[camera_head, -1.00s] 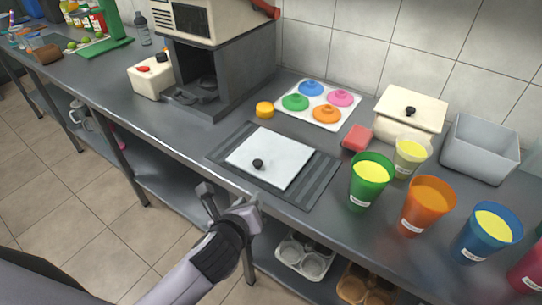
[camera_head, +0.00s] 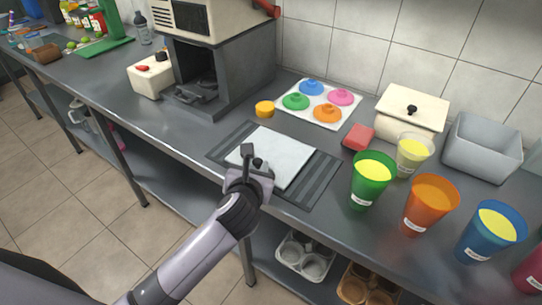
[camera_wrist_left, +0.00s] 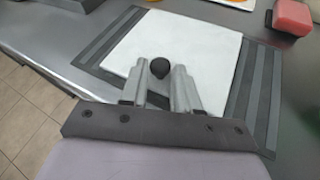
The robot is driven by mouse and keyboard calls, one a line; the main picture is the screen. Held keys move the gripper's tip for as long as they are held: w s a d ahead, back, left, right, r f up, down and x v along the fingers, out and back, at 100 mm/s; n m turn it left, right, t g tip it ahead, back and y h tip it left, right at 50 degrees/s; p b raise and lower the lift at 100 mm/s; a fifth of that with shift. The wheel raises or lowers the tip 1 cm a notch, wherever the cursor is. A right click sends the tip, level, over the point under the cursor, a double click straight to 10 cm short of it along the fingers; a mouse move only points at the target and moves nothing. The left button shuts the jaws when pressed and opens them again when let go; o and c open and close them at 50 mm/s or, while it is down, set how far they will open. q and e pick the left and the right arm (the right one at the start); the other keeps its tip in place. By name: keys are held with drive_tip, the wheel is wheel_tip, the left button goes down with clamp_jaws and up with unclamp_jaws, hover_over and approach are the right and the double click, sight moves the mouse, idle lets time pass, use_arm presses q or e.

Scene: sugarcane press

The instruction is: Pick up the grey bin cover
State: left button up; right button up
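The grey bin cover (camera_head: 291,154) is a flat, light grey square plate lying on the dark slotted panel in the counter. It also fills the upper middle of the left wrist view (camera_wrist_left: 195,42). Its black knob (camera_wrist_left: 160,67) shows between the fingertips of my left gripper (camera_wrist_left: 160,75) in that view. My left gripper (camera_head: 257,157) is open, with its fingers on either side of the knob; whether they touch it I cannot tell. In the head view the gripper hides part of the cover's near left side. My right gripper is not in view.
The dark slotted panel (camera_head: 318,185) surrounds the cover. A green cup (camera_head: 370,182), an orange cup (camera_head: 427,205) and a red sponge (camera_head: 358,137) stand to the right. The dark press housing (camera_head: 220,75) and a tray of coloured lids (camera_head: 325,98) are behind.

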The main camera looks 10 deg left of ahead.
use_arm(q)
drive_tip(key=shift+w+f, duration=0.2)
drive_tip(key=shift+w, duration=0.4)
clamp_jaws()
drive_tip(key=shift+r, duration=0.1)
